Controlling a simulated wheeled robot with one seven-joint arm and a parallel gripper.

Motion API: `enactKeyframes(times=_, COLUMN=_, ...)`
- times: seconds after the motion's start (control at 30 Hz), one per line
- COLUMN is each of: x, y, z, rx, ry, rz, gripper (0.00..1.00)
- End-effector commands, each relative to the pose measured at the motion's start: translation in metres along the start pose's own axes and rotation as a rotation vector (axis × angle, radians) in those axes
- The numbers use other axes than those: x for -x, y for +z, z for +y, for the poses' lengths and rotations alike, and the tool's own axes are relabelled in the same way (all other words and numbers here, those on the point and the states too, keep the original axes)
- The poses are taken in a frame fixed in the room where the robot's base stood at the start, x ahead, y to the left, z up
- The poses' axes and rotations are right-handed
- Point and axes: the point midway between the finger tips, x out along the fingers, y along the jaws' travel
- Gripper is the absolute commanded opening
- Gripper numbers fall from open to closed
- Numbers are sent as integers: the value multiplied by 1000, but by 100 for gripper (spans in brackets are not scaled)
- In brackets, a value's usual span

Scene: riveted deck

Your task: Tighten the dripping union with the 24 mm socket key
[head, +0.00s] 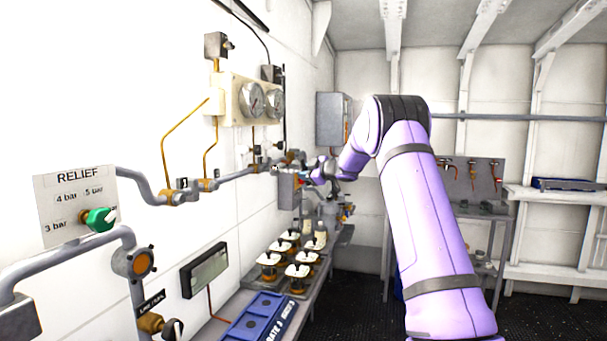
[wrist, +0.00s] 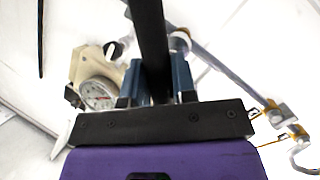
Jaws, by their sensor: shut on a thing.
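My gripper (head: 322,172) is at the far end of the wall pipework, small and partly hidden by my arm in the head view. In the wrist view my gripper (wrist: 158,88) has its two blue fingers shut on a long dark bar (wrist: 149,35), which looks like the handle of the socket key. The bar runs up out of the picture, so its socket end is hidden. A grey pipe with brass fittings (head: 292,157) runs along the wall beside the gripper. No drip shows, and I cannot tell which fitting is the dripping union or whether the key touches it.
Gauges on a cream panel (head: 252,101) hang above the pipe. A relief plate (head: 75,205) with a green knob is at near left. A bench below holds a blue tray (head: 258,317) and several valve-like pieces (head: 297,270). A rack (head: 480,172) stands right. Dark floor shows at lower right.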

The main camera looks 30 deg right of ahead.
Motion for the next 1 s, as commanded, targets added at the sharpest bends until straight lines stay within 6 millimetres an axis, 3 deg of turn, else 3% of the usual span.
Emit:
enactKeyframes(times=0.27, x=2, y=0, z=1, rx=0, ry=1, rz=0, gripper=0)
enactKeyframes(times=1.0, x=69, y=28, z=13, rx=1, ry=1, rz=0, gripper=0)
